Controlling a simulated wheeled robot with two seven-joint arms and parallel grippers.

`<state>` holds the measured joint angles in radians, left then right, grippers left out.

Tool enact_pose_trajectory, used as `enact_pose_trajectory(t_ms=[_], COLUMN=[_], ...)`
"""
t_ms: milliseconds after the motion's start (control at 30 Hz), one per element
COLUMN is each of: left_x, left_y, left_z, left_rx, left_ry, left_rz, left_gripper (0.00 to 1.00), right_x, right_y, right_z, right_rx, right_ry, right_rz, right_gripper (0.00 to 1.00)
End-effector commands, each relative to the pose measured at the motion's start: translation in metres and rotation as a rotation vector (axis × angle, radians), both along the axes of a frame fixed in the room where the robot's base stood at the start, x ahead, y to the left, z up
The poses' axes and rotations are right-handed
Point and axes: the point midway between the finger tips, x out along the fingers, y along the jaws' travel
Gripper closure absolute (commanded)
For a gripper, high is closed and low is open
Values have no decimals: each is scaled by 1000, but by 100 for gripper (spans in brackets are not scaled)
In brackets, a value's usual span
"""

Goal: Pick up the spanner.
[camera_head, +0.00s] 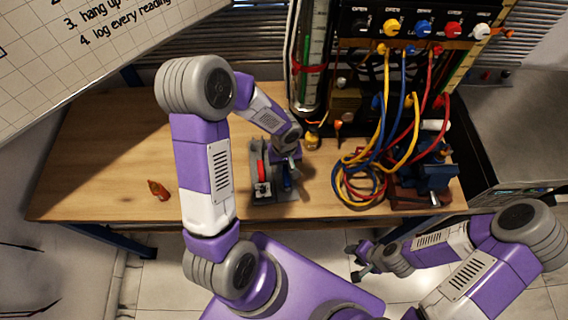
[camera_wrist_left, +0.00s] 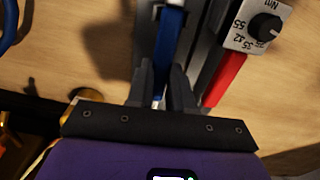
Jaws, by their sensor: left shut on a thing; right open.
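The spanner appears to be the blue-handled tool (camera_wrist_left: 169,45) between my left fingers in the left wrist view; its working end is not clearly seen. It also shows as a blue strip (camera_head: 287,180) in the head view, at the right side of a grey holder (camera_head: 270,198) on the bench. My left gripper (camera_wrist_left: 163,84) is shut on it from above, and the tool still lies along the grey holder. In the head view my left gripper (camera_head: 287,160) is partly hidden by its wrist. My right gripper (camera_head: 358,262) is open and empty, low in front of the bench.
A red bar (camera_wrist_left: 225,80) and a dial marked Nm (camera_wrist_left: 262,28) sit right beside the blue tool. Hoses (camera_head: 365,180) and a blue vise (camera_head: 436,178) stand right on the bench (camera_head: 100,150). An orange object (camera_head: 158,190) lies left; wood around it is clear.

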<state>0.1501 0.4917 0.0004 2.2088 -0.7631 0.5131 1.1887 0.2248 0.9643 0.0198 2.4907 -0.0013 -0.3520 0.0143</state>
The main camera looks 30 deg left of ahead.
Motion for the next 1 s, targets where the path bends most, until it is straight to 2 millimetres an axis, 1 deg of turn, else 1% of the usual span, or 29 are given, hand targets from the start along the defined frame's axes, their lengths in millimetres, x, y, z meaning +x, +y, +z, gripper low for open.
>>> enact_pose_trajectory(t_ms=[167,267,500,600,700,833,1000], left_x=[1,1,1,1,1,1,0], left_y=[0,0,0,0,0,0,0], left_z=[3,14,63,81,93,100,101], left_rx=[0,1,0,-1,0,0,0], left_ry=[-2,-4,-6,-6,-4,-3,-1], left_rz=[0,1,1,0,0,0,0], left_gripper=[100,100,100,100,100,100,100], right_x=[0,0,0,0,0,0,0], right_y=[0,0,0,0,0,0,0], right_z=[1,4,16,20,22,23,22], right_rx=[0,0,0,0,0,0,0], right_ry=[0,0,0,0,0,0,0], right_rz=[0,0,0,0,0,0,0], right_gripper=[57,57,57,57,57,57,57])
